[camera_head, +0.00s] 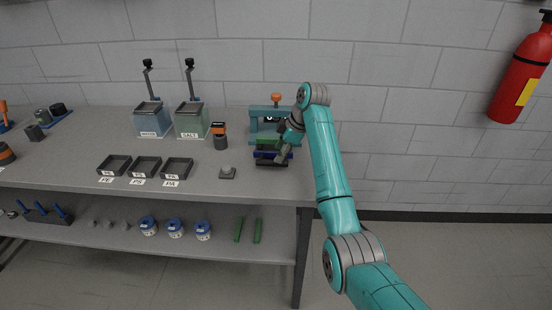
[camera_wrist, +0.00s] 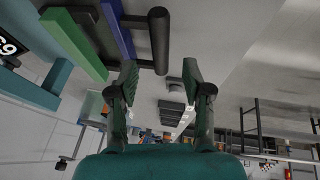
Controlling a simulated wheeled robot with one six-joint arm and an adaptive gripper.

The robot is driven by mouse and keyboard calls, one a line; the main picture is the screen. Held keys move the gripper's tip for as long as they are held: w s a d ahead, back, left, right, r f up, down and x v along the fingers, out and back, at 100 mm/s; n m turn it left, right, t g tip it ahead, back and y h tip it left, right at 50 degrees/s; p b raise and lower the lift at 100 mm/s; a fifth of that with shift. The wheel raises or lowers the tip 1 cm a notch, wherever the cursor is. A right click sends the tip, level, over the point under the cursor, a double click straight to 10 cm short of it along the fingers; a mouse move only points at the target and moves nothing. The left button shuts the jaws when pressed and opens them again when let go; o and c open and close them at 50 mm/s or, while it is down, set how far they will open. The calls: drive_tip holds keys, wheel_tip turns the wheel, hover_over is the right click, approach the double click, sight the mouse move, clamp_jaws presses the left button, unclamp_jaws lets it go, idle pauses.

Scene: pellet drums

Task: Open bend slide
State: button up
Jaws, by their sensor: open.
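The bending device (camera_head: 258,112) stands near the table's right end, a teal frame with an orange knob on top. Low on its front are a green block (camera_head: 268,140) and a dark blue slide (camera_head: 259,154) with a black bar below it. In the wrist view the blue slide (camera_wrist: 117,28) lies beside the green bar (camera_wrist: 72,42), and a black cylindrical handle (camera_wrist: 159,40) stands parallel to it. My gripper (camera_wrist: 160,76) is open and empty; the handle's near end lies just ahead of the gap between its fingertips. In the head view my gripper (camera_head: 283,154) is at the device's front right.
Left of the device are a dark orange-topped cylinder (camera_head: 220,138), a small grey button-like block (camera_head: 227,172) and several black trays (camera_head: 146,166). Two hoppers (camera_head: 191,121) stand behind. The table front right of the device is clear. Jars and green strips lie on the shelf below.

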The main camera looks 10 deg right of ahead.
drive_tip(key=v, duration=0.7)
drive_tip(key=shift+f, duration=0.1)
